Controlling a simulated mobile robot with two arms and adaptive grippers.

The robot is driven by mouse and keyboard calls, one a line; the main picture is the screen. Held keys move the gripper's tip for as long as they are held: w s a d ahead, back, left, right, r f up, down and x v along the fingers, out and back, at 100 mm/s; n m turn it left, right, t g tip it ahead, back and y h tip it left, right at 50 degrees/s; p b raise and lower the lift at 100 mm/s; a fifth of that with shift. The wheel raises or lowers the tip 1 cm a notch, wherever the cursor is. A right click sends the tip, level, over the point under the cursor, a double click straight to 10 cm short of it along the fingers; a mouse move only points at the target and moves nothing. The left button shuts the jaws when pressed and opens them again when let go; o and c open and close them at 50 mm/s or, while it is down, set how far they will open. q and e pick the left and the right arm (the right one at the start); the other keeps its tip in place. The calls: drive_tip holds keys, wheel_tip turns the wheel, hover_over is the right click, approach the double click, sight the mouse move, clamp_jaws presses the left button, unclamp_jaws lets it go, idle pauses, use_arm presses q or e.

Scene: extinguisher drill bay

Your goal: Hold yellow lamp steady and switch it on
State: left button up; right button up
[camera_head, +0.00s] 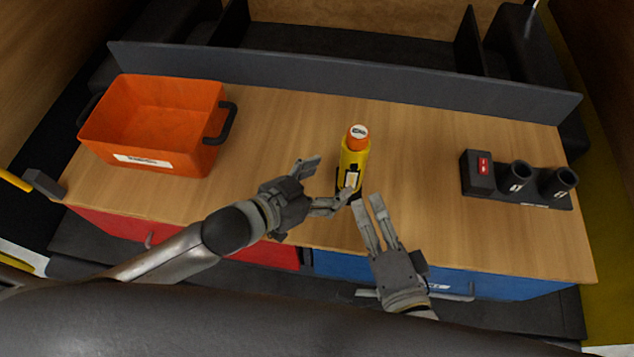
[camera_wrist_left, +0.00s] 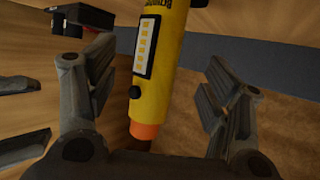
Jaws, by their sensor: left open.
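The yellow lamp (camera_head: 352,158) stands upright near the middle of the bench, with an orange top and a pale light panel. In the left wrist view the lamp (camera_wrist_left: 165,75) shows its panel and a dark round button (camera_wrist_left: 135,92); I cannot tell whether it is lit. My left gripper (camera_head: 333,179) is open, with the lamp between its spread fingers (camera_wrist_left: 160,95) and visible gaps on both sides. My right gripper (camera_head: 369,199) is in front of the lamp, its empty fingers a little apart and pointing toward the lamp's lower part. Fingers hide part of the lamp's base.
An orange bin (camera_head: 155,125) with dark handles stands at the left of the bench. A dark holder (camera_head: 515,183) with a red switch and two round cups stands at the right. A grey ledge (camera_head: 340,83) runs along the back. Bare wood lies between them.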

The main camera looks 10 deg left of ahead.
sight(343, 174)
use_arm(q)
drive_tip(key=x, duration=0.8)
drive_tip(key=shift+w+d, duration=0.15)
drive_tip(key=shift+c, duration=0.5)
drive_tip(key=c, duration=1.4)
use_arm(e)
clamp_jaws()
idle(1.1)
